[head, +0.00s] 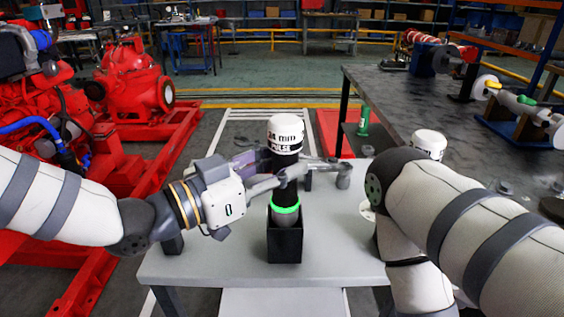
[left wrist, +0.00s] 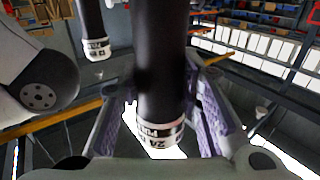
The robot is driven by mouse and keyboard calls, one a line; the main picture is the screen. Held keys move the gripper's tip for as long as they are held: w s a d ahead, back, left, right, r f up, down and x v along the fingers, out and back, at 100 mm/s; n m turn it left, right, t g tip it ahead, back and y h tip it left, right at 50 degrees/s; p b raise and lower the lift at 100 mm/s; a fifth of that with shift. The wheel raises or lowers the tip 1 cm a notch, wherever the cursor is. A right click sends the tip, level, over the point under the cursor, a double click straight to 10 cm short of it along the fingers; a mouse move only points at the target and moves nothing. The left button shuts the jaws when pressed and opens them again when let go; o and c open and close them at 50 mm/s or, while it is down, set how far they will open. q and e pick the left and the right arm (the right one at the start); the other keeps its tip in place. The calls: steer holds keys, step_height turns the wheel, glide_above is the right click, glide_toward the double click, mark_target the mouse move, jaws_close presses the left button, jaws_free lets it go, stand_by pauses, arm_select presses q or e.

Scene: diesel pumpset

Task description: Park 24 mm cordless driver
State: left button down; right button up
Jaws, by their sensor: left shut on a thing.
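The 24 mm cordless driver (head: 284,160) is a black upright cylinder with a white cap marked "24 mm" and "PULSE" and a glowing green ring low down. My left gripper (head: 290,176) is shut on its black body at mid-height. The driver's lower end is at the mouth of a square black holder (head: 285,246) on the grey table; how deep it sits is hidden. In the left wrist view the driver (left wrist: 160,60) fills the middle between the purple-padded fingers. My right gripper is out of view; only my right arm shows.
A second white-capped driver (head: 429,141) stands partly behind my right arm; it also shows in the left wrist view (left wrist: 94,38). The grey table (head: 190,262) is clear at front left. A dark workbench (head: 400,95) is at right, red pumpsets (head: 128,90) at left.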

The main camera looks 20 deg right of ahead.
arm_select(q)
steer(key=shift+f, duration=0.9)
stand_by(0.6)
steer(key=c, duration=1.1)
jaws_free()
steer(key=shift+b, duration=0.3)
steer(key=shift+f, duration=0.15)
steer(key=v, duration=1.2)
steer(key=shift+a, duration=0.1)
